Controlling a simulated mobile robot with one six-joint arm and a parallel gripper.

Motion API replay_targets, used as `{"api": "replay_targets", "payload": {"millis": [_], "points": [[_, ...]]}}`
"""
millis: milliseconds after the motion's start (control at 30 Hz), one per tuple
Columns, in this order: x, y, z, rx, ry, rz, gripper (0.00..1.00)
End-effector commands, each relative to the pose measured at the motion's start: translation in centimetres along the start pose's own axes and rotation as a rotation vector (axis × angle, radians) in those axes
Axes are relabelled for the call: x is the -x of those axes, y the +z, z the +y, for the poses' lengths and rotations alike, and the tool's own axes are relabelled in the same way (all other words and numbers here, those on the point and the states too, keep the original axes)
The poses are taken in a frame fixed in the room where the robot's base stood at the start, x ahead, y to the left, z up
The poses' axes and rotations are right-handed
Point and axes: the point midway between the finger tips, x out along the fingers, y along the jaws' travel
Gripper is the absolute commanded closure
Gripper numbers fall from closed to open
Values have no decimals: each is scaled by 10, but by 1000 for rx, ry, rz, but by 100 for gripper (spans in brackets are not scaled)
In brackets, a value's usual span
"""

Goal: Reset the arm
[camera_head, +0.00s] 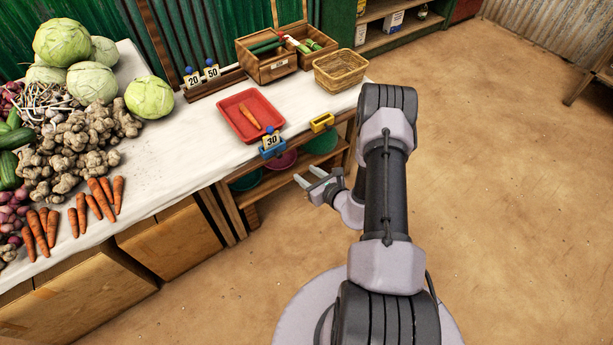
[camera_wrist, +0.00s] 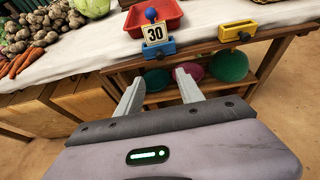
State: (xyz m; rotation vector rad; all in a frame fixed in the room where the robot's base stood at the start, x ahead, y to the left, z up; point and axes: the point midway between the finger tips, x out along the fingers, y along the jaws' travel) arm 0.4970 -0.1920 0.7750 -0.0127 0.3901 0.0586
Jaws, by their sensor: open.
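My gripper (camera_head: 311,180) is open and empty. It is beside the front edge of the stall table (camera_head: 185,150), below the tabletop and clear of it. In the wrist view the two fingers of my gripper (camera_wrist: 160,90) point toward the shelf under the table, with nothing between them. My arm reaches up from my base and bends back down beside the table's right end.
A red tray (camera_head: 236,124) holds a carrot (camera_head: 250,117). A blue holder with a "30" tag (camera_head: 271,142) and a yellow holder (camera_head: 322,122) sit at the front edge. The floor to the right is clear.

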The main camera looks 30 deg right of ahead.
Motion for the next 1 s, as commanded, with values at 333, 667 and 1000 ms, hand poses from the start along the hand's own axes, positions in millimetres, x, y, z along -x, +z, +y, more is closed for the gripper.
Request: {"api": "replay_targets", "payload": {"millis": [333, 667, 1000], "points": [[-4, 33, 15, 49, 74, -31, 56], [102, 253, 229, 770, 837, -184, 56], [320, 254, 276, 2112, 1071, -44, 56]]}}
